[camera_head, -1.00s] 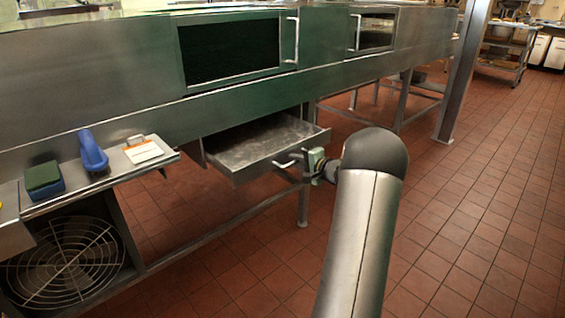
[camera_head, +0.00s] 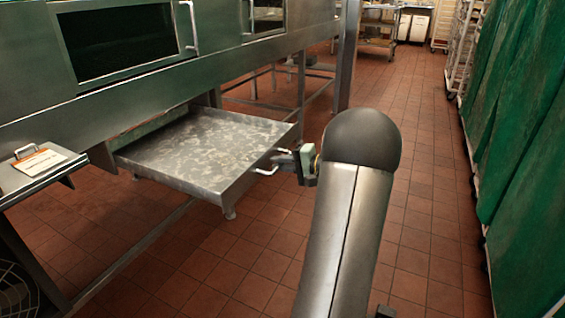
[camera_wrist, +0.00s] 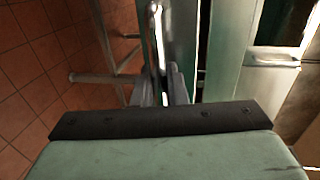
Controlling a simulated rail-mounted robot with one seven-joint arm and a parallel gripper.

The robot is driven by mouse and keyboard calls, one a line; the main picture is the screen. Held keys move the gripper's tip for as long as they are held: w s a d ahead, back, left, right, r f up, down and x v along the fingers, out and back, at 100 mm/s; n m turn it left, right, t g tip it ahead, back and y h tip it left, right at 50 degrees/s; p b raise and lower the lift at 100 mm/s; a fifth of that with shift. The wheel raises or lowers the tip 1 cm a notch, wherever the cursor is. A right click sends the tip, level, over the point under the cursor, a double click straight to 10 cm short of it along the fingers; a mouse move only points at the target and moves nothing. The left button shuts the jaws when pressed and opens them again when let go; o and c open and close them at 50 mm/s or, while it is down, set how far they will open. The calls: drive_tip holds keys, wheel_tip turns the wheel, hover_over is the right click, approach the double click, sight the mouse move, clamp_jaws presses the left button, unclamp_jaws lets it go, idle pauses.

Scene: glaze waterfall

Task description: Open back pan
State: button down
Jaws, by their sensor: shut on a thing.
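The back pan (camera_head: 205,150) is a shallow metal tray pulled well out from under the steel machine in the head view. Its wire handle (camera_head: 268,168) stands out from the pan's front edge. My gripper (camera_head: 286,164) is at that handle, shut on it. In the wrist view my gripper's fingers (camera_wrist: 166,88) close around the handle (camera_wrist: 154,22), a thin bright bar. My arm hides the floor in front of it, but most of the pan's inside shows and looks empty.
The machine (camera_head: 150,62) with dark windows runs along the left. A small shelf (camera_head: 20,180) holds a white card at the left. Green covered racks (camera_head: 525,150) line the right side. The tiled floor (camera_head: 430,200) between is clear.

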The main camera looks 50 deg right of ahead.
idle(0.3)
drive_tip(key=c, duration=1.5)
unclamp_jaws()
drive_tip(key=shift+c, duration=0.2)
drive_tip(key=p+v, duration=0.4)
drive_tip(key=v, duration=1.3)
drive_tip(key=shift+s+p, duration=0.25)
drive_tip(key=shift+p, duration=0.1)
drive_tip(key=shift+d, duration=0.15)
